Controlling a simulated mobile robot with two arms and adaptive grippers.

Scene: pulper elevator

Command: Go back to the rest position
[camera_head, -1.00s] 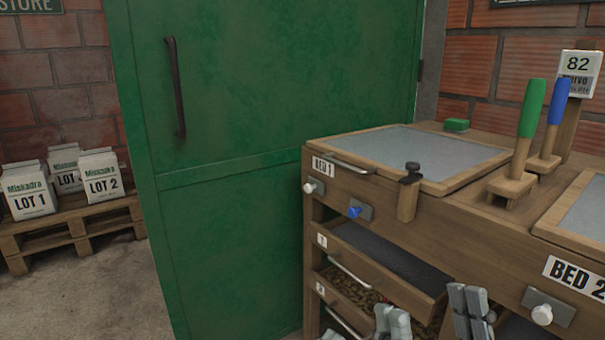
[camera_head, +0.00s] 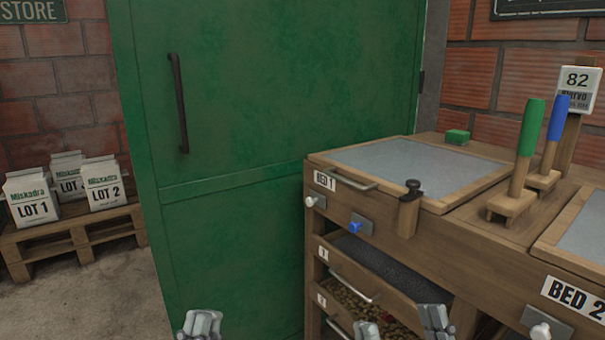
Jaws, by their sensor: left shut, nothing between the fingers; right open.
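My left gripper (camera_head: 200,324) shows at the bottom edge, left of centre, in front of the green door. It is shut with nothing between its fingers. My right gripper (camera_head: 402,327) shows at the bottom edge, in front of the drawers of the wooden bed unit. Its two fingers stand well apart and it is empty. Only the finger ends of both grippers show; the rest is below the picture.
The green door (camera_head: 245,90) with a dark handle fills the middle. The wooden bed unit (camera_head: 465,245) stands close on the right, with drawers partly out and green and blue handled tools on top. Lot bags (camera_head: 104,184) sit on a pallet (camera_head: 75,232) at left, beside free floor.

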